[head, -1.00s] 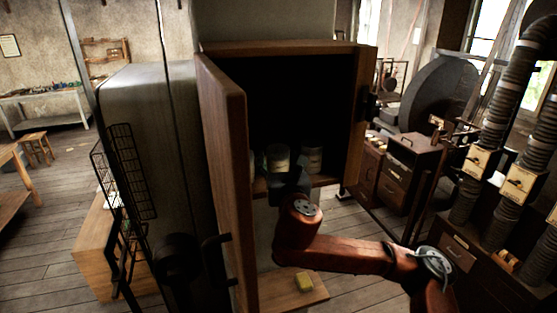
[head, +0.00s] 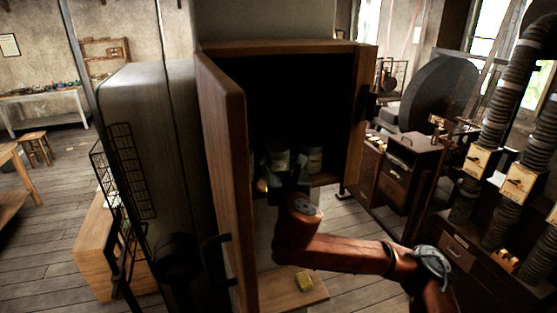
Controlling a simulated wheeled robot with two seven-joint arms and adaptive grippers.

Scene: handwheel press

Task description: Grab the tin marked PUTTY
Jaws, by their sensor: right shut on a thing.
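Two pale tins stand inside the open wooden cabinet, near the front of its dark shelf. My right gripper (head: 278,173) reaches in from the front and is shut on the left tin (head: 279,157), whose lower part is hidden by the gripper. The other tin (head: 312,160) is just to the right, apart from the held one, with a pale label. The writing on both tins is too small and dark to read, so I cannot tell which is marked PUTTY. My left gripper is not in view.
The cabinet door (head: 226,165) stands open on the left, close beside my gripper. The cabinet's right side wall (head: 355,120) bounds the opening. Drawers and ribbed pipes stand at the right.

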